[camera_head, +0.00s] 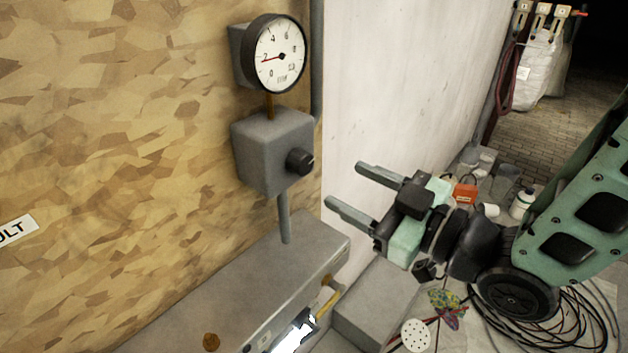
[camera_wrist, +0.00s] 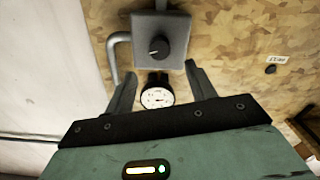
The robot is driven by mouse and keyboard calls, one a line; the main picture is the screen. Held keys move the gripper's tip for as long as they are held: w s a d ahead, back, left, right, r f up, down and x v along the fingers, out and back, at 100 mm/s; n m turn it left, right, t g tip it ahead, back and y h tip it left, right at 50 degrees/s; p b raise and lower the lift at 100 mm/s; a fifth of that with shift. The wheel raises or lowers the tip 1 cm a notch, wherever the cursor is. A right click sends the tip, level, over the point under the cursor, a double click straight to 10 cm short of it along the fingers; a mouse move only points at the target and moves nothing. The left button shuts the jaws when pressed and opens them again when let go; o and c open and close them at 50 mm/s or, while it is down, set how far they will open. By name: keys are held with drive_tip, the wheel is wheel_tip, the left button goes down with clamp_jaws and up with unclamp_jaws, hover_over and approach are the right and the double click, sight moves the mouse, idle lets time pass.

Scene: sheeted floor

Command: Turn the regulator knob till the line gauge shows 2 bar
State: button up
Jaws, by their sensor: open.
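The regulator is a grey box (camera_head: 272,150) on the chipboard wall, with a black round knob (camera_head: 300,161) on its front. The line gauge (camera_head: 280,54) sits above it, a white dial with a black rim. Its red needle points left, close to the 2 mark, seemingly just below it. My gripper (camera_head: 344,185) is open and empty, to the right of the knob and apart from it, fingers towards the wall. In the wrist view the knob (camera_wrist: 158,47) shows beyond the fingertips, and the gauge (camera_wrist: 157,97) shows between the fingers, too small to read.
A grey ledge or cabinet (camera_head: 240,275) stands below the regulator, with a bright object at its front edge. A pipe (camera_head: 317,60) runs up beside the gauge. Coiled black cables (camera_head: 560,325) and small items lie on the floor at right. Space between gripper and knob looks clear.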

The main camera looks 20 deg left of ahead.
sight(307, 165)
drive_tip(key=p+x, duration=0.2)
drive_tip(key=x, duration=0.5)
drive_tip(key=shift+r+p, duration=0.15)
drive_tip(key=shift+p, duration=0.2)
drive_tip(key=shift+w+a, duration=0.2)
drive_tip(key=shift+a, duration=0.4)
